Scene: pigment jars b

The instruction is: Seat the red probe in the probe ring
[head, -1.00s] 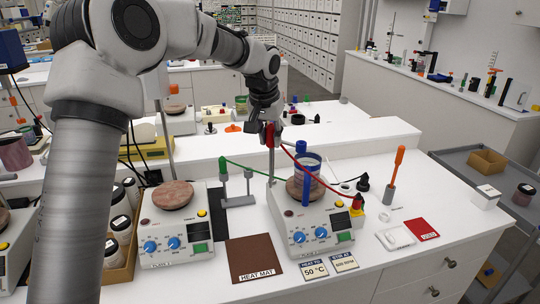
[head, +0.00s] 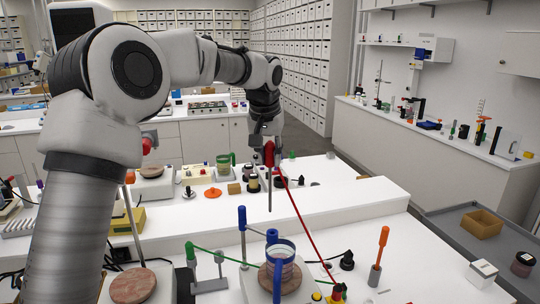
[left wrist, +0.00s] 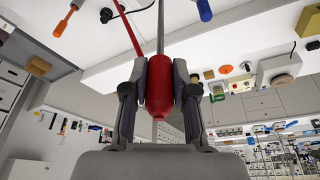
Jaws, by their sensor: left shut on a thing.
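My left gripper (head: 268,150) is shut on the red probe (head: 269,155), whose thin metal rod hangs straight down above the raised back shelf. In the left wrist view the red probe body (left wrist: 158,85) is between both fingers of the gripper (left wrist: 160,85). A red cable (head: 303,222) runs from the probe down to a red plug (head: 337,292). A glass beaker (head: 280,254) stands on a hotplate at the bottom, with blue clamp parts (head: 271,236) beside it, apart from the probe. I cannot make out which part is the probe ring. My right gripper is out of view.
A blue post (head: 242,220) and a green probe (head: 190,250) with its green cable stand left of the beaker. An orange-handled tool (head: 380,247) is upright at right. Air around the held probe is clear.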

